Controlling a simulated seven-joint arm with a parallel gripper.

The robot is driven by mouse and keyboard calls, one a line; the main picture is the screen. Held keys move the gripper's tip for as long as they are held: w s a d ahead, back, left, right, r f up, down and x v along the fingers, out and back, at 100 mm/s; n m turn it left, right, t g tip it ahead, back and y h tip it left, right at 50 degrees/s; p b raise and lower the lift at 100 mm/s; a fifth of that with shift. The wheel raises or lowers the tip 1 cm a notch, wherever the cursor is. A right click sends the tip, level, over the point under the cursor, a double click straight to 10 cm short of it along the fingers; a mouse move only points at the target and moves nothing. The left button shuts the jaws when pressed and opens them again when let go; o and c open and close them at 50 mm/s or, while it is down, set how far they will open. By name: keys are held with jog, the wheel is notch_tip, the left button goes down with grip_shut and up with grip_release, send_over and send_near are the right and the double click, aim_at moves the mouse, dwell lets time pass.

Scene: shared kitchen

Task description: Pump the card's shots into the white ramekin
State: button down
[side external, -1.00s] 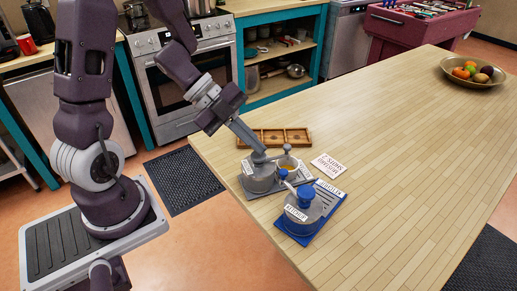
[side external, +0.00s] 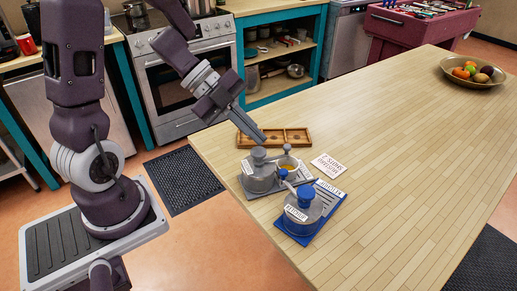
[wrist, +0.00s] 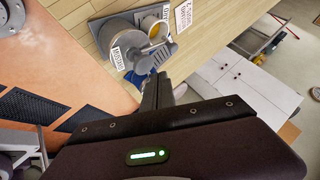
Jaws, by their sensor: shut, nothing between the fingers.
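The grey pump pot (side external: 259,178), labelled MUSTARD in the wrist view (wrist: 117,60), stands on a grey plate near the counter's edge. My gripper (side external: 262,139) is shut and empty, its tips just above the pot's grey knob (side external: 258,153). The small pale ramekin (side external: 288,161) sits beside the pot under the spout and holds something yellow; it also shows in the wrist view (wrist: 149,23). The white card (side external: 328,165) lies to its right, its upside-down text seeming to read mustard shots, the number unclear. A blue-topped pot (side external: 302,210), labelled KETCHUP, stands in front on a blue plate.
A wooden compartment tray (side external: 275,137) lies behind the pots. A bowl of fruit (side external: 473,73) stands at the far right. The counter (side external: 400,150) between is clear. A stove (side external: 190,75) stands beyond the floor gap.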

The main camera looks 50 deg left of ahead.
aim_at(254, 150)
jog(key=shift+r, duration=0.1)
jog(key=shift+r, duration=2.95)
jog(key=shift+f, duration=3.05)
jog(key=shift+f, duration=0.45)
